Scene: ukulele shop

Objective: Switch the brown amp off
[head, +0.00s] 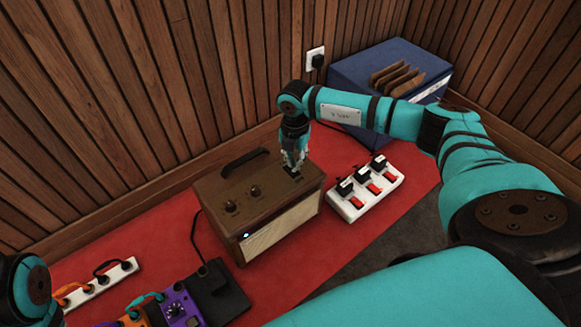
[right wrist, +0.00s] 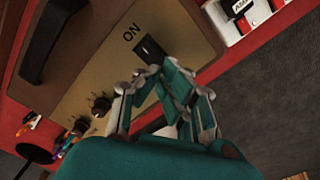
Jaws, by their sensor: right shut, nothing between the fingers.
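The brown amp (head: 225,190) stands on a red mat, with a black handle, knobs and a pale front grille. A small bluish-white light (head: 246,236) glows on its front. In the right wrist view, the amp's tan top panel (right wrist: 100,60) carries a black rocker switch (right wrist: 149,47) beside the word "ON". My right gripper (head: 293,168) points down at the switch end of the amp top, shut and empty. In the right wrist view its closed fingertips (right wrist: 157,74) are just beside the switch; I cannot tell whether they touch it. My left gripper is out of view.
A white power strip (head: 365,190) with red switches and black plugs lies right of the amp. A blue crate (head: 345,85) stands behind it. Purple (head: 178,305) and orange pedals, a black pedal (head: 218,293) and another white strip (head: 100,283) lie at front left. Wood-panelled walls rise behind.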

